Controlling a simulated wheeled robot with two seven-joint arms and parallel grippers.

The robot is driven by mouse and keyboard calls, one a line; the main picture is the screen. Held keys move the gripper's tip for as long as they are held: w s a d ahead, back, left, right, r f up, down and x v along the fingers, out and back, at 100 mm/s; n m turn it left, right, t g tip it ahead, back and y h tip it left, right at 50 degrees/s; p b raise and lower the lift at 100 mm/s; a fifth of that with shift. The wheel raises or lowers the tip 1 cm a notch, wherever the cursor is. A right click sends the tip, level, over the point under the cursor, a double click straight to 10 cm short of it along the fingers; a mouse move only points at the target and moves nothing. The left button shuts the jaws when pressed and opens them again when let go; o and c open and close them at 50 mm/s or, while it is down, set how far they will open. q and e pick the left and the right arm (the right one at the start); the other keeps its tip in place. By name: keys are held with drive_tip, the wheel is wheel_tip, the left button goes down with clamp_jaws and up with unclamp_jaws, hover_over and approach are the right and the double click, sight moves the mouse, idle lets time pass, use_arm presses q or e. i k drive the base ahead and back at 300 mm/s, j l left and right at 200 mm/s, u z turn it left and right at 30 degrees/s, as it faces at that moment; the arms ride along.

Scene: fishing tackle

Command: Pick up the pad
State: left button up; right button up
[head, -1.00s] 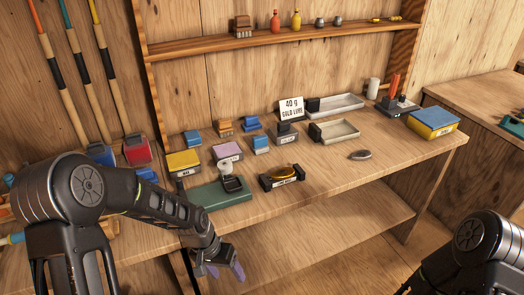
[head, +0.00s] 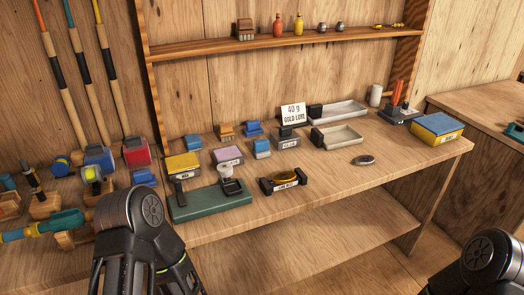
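Several pad-like blocks lie on the wooden bench; I cannot tell which one the task calls the pad. A yellow-topped block (head: 183,163) and a pink-topped block (head: 228,154) sit left of the middle, each with a small label on its front. A larger yellow block with a blue top (head: 437,125) sits near the right end. No gripper touches any of them. My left arm (head: 143,225) rises at the lower left, and its gripper is below the picture. My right arm (head: 487,262) shows at the lower right corner, its gripper out of view.
A dark green board (head: 210,203) with a small stand lies at the front edge. A dark labelled holder (head: 284,181) is beside it. Reels and rods crowd the left. Bench front right is mostly clear.

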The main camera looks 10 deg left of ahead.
sight(260, 150)
drive_tip(key=i+l, duration=0.1)
drive_tip(key=l, duration=0.85)
drive_tip(key=i+l, duration=0.15)
drive_tip(key=l, duration=0.3)
drive_tip(key=u, duration=1.7)
